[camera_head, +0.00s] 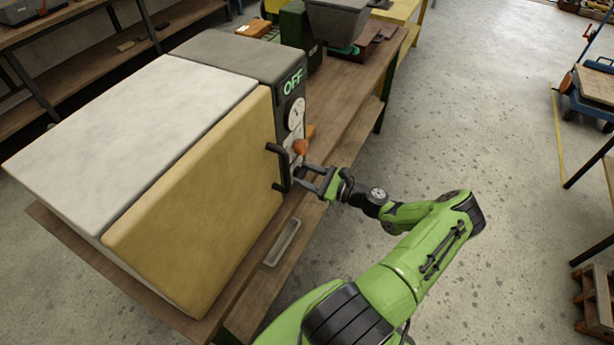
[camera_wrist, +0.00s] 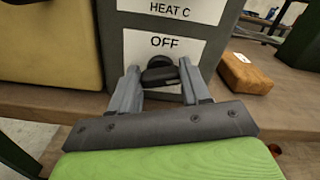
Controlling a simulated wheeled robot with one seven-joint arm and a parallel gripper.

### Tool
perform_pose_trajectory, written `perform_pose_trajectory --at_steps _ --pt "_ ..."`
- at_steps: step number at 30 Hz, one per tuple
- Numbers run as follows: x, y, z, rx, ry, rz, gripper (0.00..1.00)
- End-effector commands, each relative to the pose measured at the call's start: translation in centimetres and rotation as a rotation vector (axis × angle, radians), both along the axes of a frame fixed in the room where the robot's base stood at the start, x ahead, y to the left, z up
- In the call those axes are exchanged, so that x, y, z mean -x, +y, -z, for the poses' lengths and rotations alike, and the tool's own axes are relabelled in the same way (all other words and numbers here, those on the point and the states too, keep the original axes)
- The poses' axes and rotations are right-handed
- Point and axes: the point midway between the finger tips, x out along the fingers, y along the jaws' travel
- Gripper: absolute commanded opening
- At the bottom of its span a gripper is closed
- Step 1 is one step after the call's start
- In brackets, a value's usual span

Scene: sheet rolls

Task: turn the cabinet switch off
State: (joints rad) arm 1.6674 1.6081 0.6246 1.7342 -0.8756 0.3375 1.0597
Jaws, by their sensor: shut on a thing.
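The cabinet (camera_head: 180,185) stands on a wooden bench, with a yellow door, a black door handle (camera_head: 281,167) and a dark grey control panel. Green letters reading OFF (camera_head: 292,82) show at the panel's top. In the wrist view a black switch knob (camera_wrist: 160,74) sits on a white label marked OFF (camera_wrist: 165,42). My gripper (camera_head: 311,178) is at the panel's lower part, right of the door handle. Its fingers (camera_wrist: 159,80) are shut on the switch knob, one on each side. The fingers hide part of the knob and the label below it.
An orange-brown block (camera_wrist: 245,73) lies on the bench (camera_wrist: 285,112) right of the cabinet. A grey tray (camera_head: 282,243) is at the bench's front edge.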

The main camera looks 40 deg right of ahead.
Motion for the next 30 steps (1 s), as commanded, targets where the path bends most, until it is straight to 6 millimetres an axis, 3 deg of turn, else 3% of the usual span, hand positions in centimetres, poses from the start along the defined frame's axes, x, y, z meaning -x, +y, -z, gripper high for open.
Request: perform_pose_trajectory --at_steps 30 --pt "0.10 0.25 0.53 0.895 -0.319 -0.002 0.16"
